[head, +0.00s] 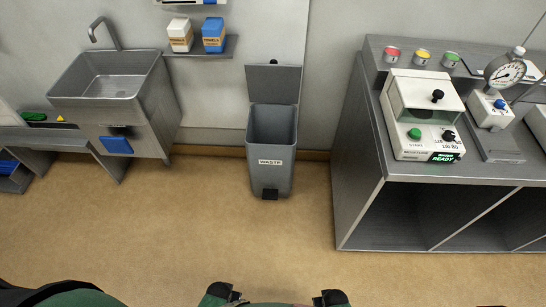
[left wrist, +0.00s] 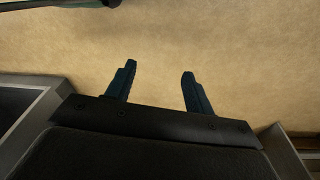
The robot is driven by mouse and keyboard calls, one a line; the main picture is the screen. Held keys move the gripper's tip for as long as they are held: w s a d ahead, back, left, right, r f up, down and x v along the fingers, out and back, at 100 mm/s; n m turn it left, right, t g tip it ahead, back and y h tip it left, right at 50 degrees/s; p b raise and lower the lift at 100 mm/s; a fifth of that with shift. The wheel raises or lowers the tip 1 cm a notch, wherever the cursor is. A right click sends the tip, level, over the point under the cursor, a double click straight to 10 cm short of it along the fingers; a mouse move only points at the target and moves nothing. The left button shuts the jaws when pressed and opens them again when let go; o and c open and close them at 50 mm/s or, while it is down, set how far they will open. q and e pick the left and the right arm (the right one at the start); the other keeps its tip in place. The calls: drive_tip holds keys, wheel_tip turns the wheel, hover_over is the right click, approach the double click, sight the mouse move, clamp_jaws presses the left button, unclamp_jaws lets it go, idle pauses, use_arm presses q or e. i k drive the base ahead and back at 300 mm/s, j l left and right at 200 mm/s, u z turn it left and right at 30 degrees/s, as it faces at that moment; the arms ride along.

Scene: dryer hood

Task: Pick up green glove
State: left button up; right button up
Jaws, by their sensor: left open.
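A small green item (head: 33,117), which looks like the green glove, lies on the grey bench at the far left of the head view, left of the sink. It is small and its shape is hard to make out. My left gripper (left wrist: 158,78) shows in the left wrist view with its two dark fingers apart and nothing between them. It is over bare tan floor, and no glove shows in that view. I cannot make out either gripper in the head view; only parts of my own body show along its bottom edge.
A steel sink (head: 108,86) stands beside the low bench (head: 75,139). A grey waste bin (head: 271,150) with its lid raised is at the wall. A grey workbench (head: 358,165) with instruments fills the right. The tan floor (head: 200,225) between is clear.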

sight(26, 116)
drive_tip(key=u, duration=1.8)
drive_tip(key=i+j+u, duration=0.3)
drive_tip(key=i, duration=0.6)
drive_tip(key=i+u, duration=0.3)
drive_tip(key=i, duration=0.55)
drive_tip(key=i+z, duration=0.1)
drive_tip(key=i, duration=0.9)
drive_tip(key=i+j+z, duration=0.1)
drive_tip(key=i, duration=0.85)
drive_tip(key=j, duration=0.1)
